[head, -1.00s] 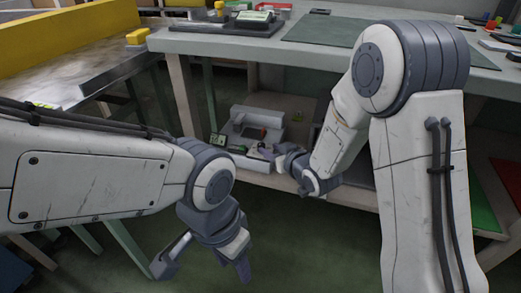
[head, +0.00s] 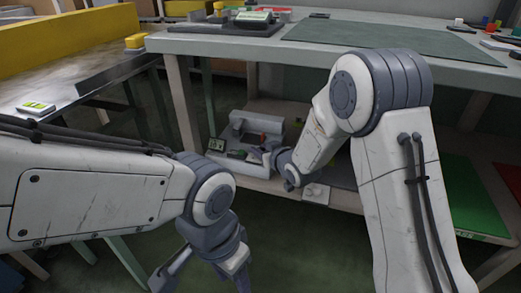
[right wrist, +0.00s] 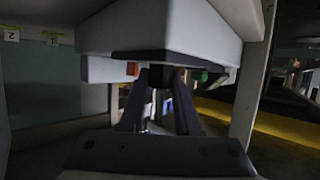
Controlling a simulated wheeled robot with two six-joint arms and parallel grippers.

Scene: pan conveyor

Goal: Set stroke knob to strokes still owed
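A pale grey machine (head: 268,124) stands on the low shelf under the bench, with a small display (head: 216,144) at its left and a red part on it. My right gripper (head: 262,158) is at the machine's front; its fingertips are hard to make out there. In the right wrist view, its two fingers (right wrist: 160,78) stand apart under a pale housing (right wrist: 165,28), with a dark knob-like piece between the tips. I cannot tell whether they touch it. No knob marking is readable. My left gripper (head: 207,272) hangs open and empty over the floor.
The bench top (head: 335,43) overhangs the shelf, holding a green mat and a dark device with a display (head: 254,16). A table leg (head: 185,105) stands left of the machine. A small pale box (head: 316,192) sits at the shelf's front edge, near my right arm.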

